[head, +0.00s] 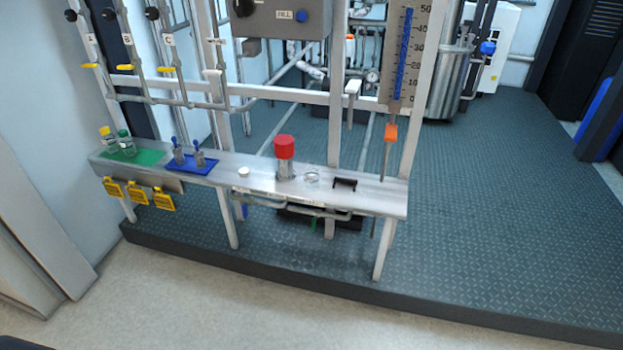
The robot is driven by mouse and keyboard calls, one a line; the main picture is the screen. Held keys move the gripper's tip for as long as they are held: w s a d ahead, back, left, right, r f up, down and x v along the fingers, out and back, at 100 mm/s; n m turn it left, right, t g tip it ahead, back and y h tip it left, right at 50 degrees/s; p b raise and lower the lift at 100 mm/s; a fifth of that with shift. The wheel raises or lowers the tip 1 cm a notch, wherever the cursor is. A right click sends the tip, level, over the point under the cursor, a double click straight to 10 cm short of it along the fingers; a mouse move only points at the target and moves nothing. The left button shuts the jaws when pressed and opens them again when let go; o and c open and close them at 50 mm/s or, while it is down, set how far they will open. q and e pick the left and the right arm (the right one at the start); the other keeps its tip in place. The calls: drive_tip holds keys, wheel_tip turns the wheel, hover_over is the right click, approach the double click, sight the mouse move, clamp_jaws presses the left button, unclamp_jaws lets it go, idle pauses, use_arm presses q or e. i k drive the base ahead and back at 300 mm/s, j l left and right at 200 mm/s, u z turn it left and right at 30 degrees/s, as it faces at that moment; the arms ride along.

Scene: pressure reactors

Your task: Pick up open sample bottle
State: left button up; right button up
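A small clear glass object (311,178), which looks like the open sample bottle without a cap, stands on the narrow metal shelf (390,200), just right of a red-topped cylinder (285,148). It is small and see-through, so its mouth is hard to make out. A small white round piece (243,172), perhaps a cap, lies on the shelf to the left of the cylinder. Two closed bottles, one with a yellow cap (105,132) and one with a green cap (124,134), stand at the shelf's left end. Neither of my grippers shows in this view.
A green mat (150,157) lies under the capped bottles. A blue tray (205,168) holds two grey pieces. A black bracket (345,184) is right of the glass object. Frame posts and pipes rise behind the shelf. A raised platform edge (300,291) runs in front; the pale floor there is clear.

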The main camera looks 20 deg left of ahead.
sight(310, 173)
drive_tip(key=i+l, duration=0.25)
drive_tip(key=i, duration=0.25)
drive_tip(key=i+l+u, duration=0.1)
drive_tip(key=i+l, duration=0.15)
drive_tip(key=i, duration=0.2)
drive_tip(key=i+l, duration=0.3)
drive_tip(key=i, duration=0.2)
